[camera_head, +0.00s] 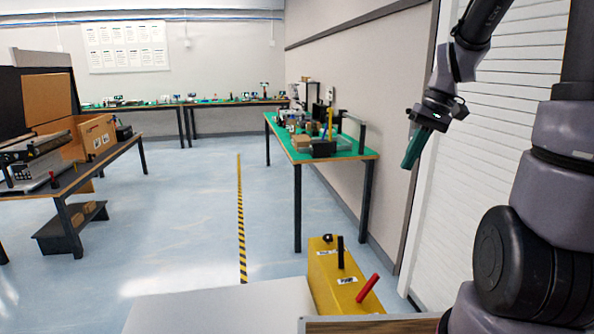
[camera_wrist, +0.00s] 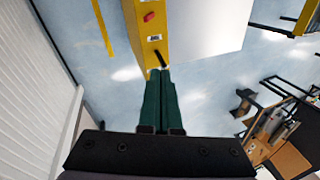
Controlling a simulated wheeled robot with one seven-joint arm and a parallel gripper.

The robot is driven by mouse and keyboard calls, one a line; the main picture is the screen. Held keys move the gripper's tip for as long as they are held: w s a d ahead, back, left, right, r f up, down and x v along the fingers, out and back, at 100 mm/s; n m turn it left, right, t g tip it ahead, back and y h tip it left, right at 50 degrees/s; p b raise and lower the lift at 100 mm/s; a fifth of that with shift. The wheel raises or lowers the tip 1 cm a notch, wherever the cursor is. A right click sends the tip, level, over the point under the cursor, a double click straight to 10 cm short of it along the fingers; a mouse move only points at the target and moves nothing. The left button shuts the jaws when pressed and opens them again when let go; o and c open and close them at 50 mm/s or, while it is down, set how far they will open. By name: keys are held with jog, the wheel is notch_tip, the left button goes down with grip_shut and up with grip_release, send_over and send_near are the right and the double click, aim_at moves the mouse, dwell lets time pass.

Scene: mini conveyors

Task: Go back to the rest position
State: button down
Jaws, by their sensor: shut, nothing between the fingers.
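My gripper (camera_head: 408,164) hangs from my arm at the upper right in the head view, its green fingers pointing down and slightly left. It is in free air in front of the white slatted wall. In the wrist view the two green fingers (camera_wrist: 160,72) lie side by side, touching, with nothing between them. The fingers cover a little of the floor and of the yellow box beyond them.
A yellow box (camera_head: 322,272) with a red and a black handle stands low at front centre. A green-topped workbench (camera_head: 355,154) stands along the right wall. A table with a mini conveyor (camera_head: 35,147) and cardboard boxes is at left. The middle floor (camera_head: 185,200) is clear.

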jog(key=s+a+r+m+t+h, duration=0.1)
jog(key=s+r+m+t, duration=0.3)
jog(key=s+r, duration=0.7)
jog(key=r+t, duration=0.1)
jog(key=t, duration=0.1)
jog(key=shift+s+a+r+t+h, duration=0.25)
jog(key=shift+a+r+t+h, duration=0.05)
jog(key=shift+r+t+h, duration=0.1)
dwell(1.0)
